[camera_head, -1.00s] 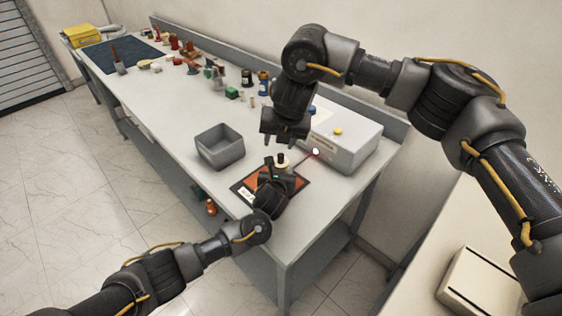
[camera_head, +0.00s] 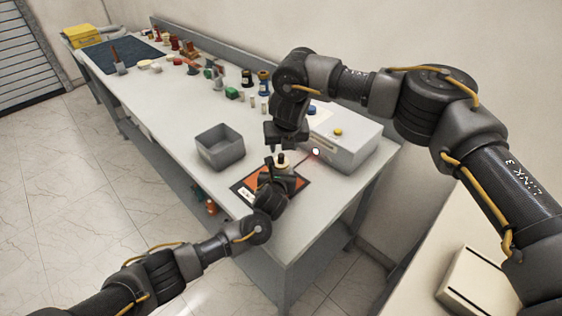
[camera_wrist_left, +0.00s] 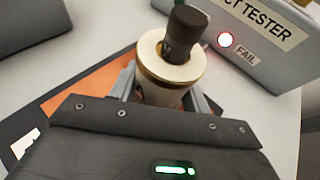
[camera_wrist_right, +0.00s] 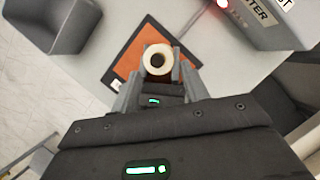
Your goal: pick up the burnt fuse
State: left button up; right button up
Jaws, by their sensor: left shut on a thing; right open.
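My left gripper (camera_head: 277,180) is shut on a cream bushing (camera_wrist_left: 148,92) with a wide round rim, held upright over an orange and black mat (camera_head: 250,183). A dark brown cylinder (camera_wrist_left: 186,32), which looks like the burnt fuse, stands up out of the bushing's top. It also shows in the head view (camera_head: 281,158) and end-on in the right wrist view (camera_wrist_right: 157,60). My right gripper (camera_head: 284,149) is open and empty, pointing down just above the dark cylinder. Its fingers (camera_wrist_right: 160,80) appear either side of the bushing in the right wrist view, apart from it.
A grey tester box (camera_head: 345,150) marked "FAIL" with a lit lamp (camera_wrist_left: 226,39) stands close on the right. A grey open bin (camera_head: 219,150) stands left of the mat. Several small coloured parts and bushings stand farther back. The table's front edge is near.

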aim_at(281, 155)
jog(key=shift+a+x, duration=0.2)
jog(key=shift+x, duration=2.4)
jog(key=shift+s, duration=0.15)
jog(key=shift+c, duration=0.5)
grip_shut()
